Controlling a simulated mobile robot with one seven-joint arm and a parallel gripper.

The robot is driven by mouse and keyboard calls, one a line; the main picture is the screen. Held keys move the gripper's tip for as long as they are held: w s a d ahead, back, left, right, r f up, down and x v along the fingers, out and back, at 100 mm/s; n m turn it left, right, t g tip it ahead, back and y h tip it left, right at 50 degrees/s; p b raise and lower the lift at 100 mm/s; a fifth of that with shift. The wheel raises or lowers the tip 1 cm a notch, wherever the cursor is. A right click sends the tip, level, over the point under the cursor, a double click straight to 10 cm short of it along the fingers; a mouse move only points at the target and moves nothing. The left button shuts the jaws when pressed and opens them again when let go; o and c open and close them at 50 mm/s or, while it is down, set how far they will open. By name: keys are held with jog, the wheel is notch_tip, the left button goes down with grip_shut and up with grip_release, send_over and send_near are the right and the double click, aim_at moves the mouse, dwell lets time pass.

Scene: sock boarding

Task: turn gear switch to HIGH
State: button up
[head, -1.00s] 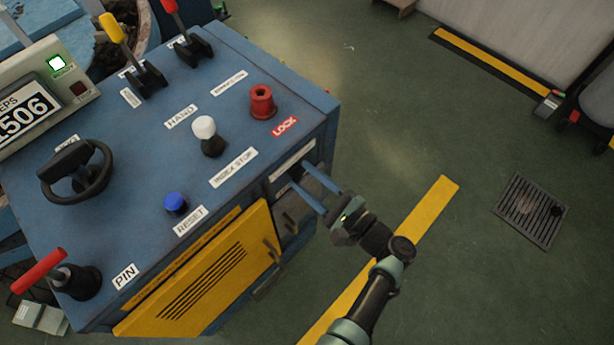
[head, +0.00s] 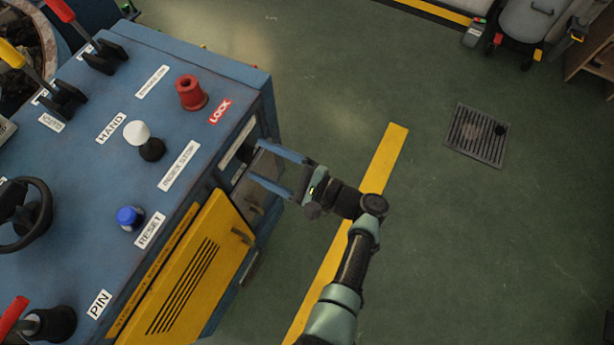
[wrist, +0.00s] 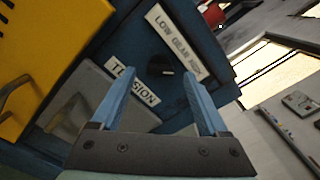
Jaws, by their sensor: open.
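The gear switch is a small round black knob (wrist: 160,66) on the blue side panel in the wrist view. It sits beside a white label (wrist: 177,40) reading LOW GEAR HIGH. A small light mark shows on the knob, but I cannot tell which position it points to. My gripper (head: 253,159) is open, its two blue fingers reaching toward the cabinet's right side in the head view. In the wrist view the fingertips (wrist: 157,72) lie on either side of the knob in the picture, with nothing held. In the head view the switch is hidden.
A yellow door (head: 190,265) with a handle stands beside the panel. A TENSION label (wrist: 132,80) is near the knob. The console top carries a red LOCK knob (head: 190,93), white-topped lever (head: 143,140) and blue RESET button (head: 130,217). Open floor lies right.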

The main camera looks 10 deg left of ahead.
jog(key=v, duration=1.1)
